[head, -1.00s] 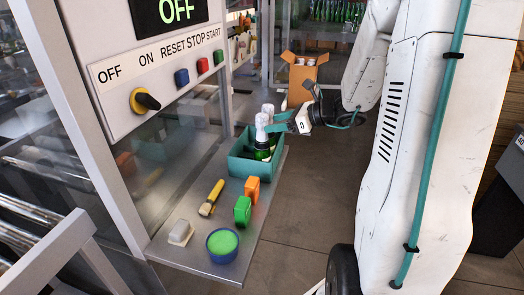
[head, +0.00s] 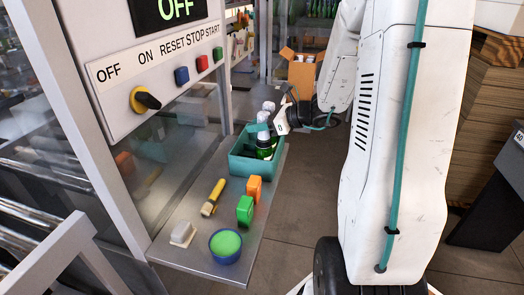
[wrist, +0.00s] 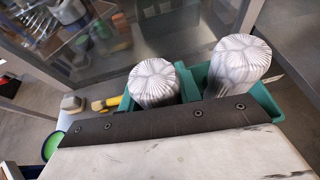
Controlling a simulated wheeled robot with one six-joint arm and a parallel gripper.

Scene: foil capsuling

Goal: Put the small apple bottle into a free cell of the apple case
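A teal crate (head: 243,166) with divided cells stands at the far end of the metal shelf. It holds green bottles (head: 265,151) with white foil tops; two foil tops, a left one (wrist: 153,84) and a right one (wrist: 240,66), show in the wrist view. No apple mark is readable, so I cannot tell which bottle or case is the apple one. My gripper (head: 262,129) is at the crate, close to the nearer bottle's neck. Its fingers are mostly hidden, and whether they grip the bottle cannot be seen.
A control panel (head: 150,75) rises at left. An open cardboard box (head: 302,70) stands behind.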

